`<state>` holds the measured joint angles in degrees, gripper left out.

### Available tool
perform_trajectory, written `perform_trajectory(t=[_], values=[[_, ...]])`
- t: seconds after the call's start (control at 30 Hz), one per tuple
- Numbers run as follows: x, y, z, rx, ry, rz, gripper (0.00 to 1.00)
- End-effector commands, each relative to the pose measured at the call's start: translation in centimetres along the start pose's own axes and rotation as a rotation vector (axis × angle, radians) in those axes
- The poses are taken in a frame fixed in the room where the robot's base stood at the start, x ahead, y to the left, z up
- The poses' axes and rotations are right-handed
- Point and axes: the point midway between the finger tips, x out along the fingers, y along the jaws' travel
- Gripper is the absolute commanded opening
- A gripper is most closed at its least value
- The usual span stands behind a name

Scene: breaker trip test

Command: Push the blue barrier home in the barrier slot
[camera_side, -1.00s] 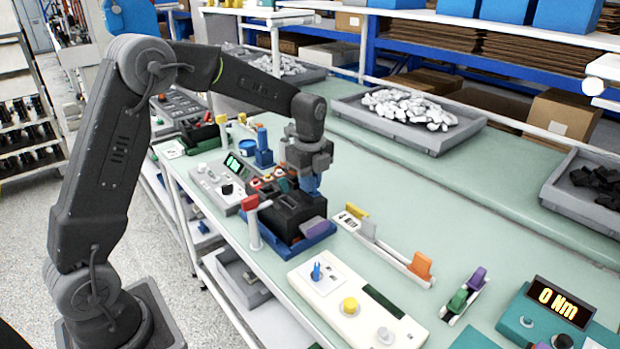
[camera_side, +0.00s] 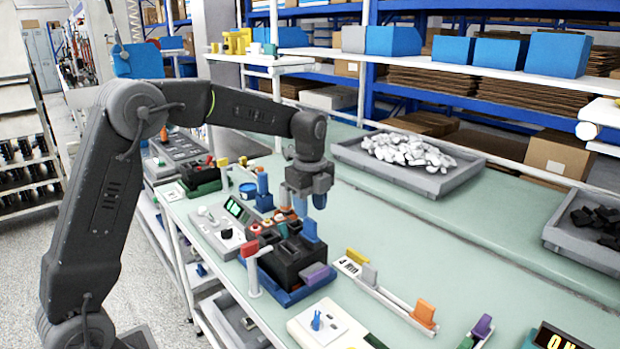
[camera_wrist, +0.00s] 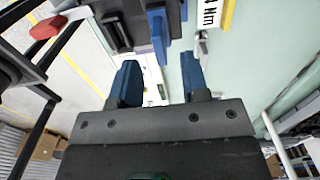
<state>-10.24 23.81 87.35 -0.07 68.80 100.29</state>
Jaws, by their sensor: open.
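The blue barrier (camera_side: 310,229) stands upright in the top of the black breaker (camera_side: 291,260), at its far right edge in the side view. Its upper part sticks up above the housing; how deep it sits in the slot cannot be told. The barrier also shows in the wrist view (camera_wrist: 160,35), beyond my fingertips. My gripper (camera_side: 310,207) is just above the barrier, with its blue fingers pointing down. In the wrist view my gripper (camera_wrist: 160,80) is open and empty, with a clear gap between its fingers.
The breaker sits on a blue base (camera_side: 305,289). A red-topped post (camera_side: 250,249) stands at its left. A rail with yellow, grey and orange pieces (camera_side: 390,295) lies to the right. A control box (camera_side: 222,230) stands behind left. The green bench is clear beyond the rail.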

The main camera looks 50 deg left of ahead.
Motion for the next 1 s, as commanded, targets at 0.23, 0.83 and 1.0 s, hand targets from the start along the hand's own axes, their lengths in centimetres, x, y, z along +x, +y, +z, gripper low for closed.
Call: perform_trajectory(t=[0.23, 0.83, 1.0], values=[[-5.3, -0.1, 0.0, 0.0, -0.001, -0.003, 0.42], [-7.9, 0.0, 0.0, 0.0, 0.0, 0.001, 0.42], [-8.0, 0.1, -0.1, -0.006, 0.0, -0.001, 0.42]])
